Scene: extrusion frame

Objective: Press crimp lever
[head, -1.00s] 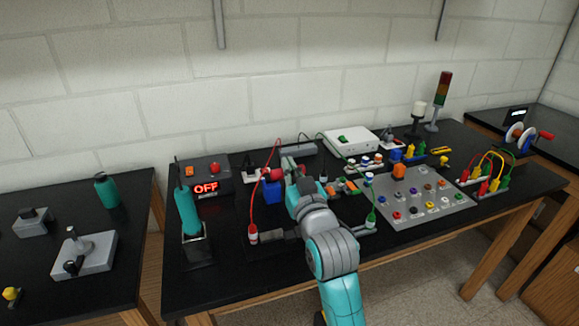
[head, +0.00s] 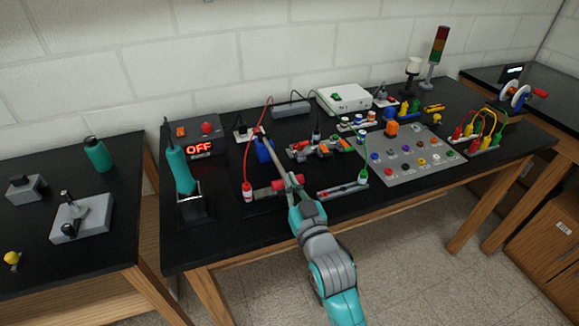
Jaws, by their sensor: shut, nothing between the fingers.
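The crimp lever appears to be the long grey bar (head: 274,155) with a red grip (head: 279,187) at its near end. It runs from beside the blue block (head: 264,150) toward the front of the middle table. The grip lies low, close to the tabletop. My gripper (head: 292,183) is shut and empty at the grip's right end. It appears to touch the grip or be just above it; the exact contact is hard to tell. My wrist hides part of the table's front edge.
A red-and-white plug (head: 247,192) with a red cable stands just left of the grip. A teal tool (head: 180,170) stands in a holder farther left. A grey rail (head: 343,190) lies to the right, and a grey button panel (head: 412,158) beyond it.

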